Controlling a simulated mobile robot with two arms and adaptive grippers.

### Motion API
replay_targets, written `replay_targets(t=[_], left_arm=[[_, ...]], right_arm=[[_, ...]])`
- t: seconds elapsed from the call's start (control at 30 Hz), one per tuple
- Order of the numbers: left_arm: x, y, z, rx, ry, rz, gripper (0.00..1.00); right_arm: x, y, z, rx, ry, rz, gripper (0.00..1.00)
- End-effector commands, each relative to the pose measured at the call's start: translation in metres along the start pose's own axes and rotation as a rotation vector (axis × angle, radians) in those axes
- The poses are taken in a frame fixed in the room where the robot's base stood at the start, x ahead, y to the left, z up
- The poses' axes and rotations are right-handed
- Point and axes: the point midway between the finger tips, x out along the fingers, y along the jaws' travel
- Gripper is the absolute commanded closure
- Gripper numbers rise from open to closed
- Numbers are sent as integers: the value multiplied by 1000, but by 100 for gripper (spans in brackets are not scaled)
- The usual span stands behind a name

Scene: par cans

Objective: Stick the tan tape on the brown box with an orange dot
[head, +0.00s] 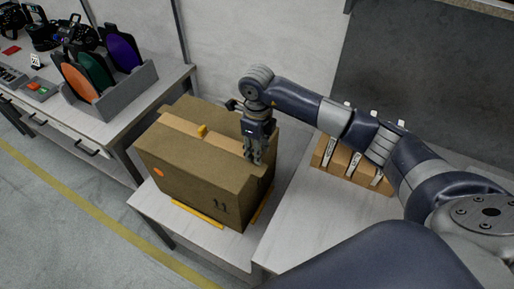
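The large brown box (200,185) stands on a light table, with an orange dot (158,172) low on its left face. A strip of tan tape (222,144) runs along the box top towards its right end. My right gripper (254,161) points down at the right end of the box top, over the tape's line. Its fingers are close together; whether they are shut or touch the tape is too small to tell. A small yellow-orange piece (202,131) sits on the box top. My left gripper is out of view.
Yellow strips (197,213) lie at the box's base. A smaller brown carton (345,163) with white-and-dark items stands behind my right arm. A side table at left carries a grey rack (117,92) of coloured discs. The light table's front right (310,225) is clear.

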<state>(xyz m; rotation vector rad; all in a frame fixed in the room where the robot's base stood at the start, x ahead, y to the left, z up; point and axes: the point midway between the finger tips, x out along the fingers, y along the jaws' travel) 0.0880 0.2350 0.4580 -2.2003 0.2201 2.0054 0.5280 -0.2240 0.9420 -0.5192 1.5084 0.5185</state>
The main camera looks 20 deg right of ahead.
Motion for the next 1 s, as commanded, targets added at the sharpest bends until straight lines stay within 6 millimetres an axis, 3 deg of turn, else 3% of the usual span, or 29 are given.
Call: replay_targets(t=[0.47, 1.0], left_arm=[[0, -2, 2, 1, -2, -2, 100], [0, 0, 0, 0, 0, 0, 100]], right_arm=[[-6, 0, 1, 0, -3, -1, 49], [-105, -1, 1, 1, -2, -2, 49]])
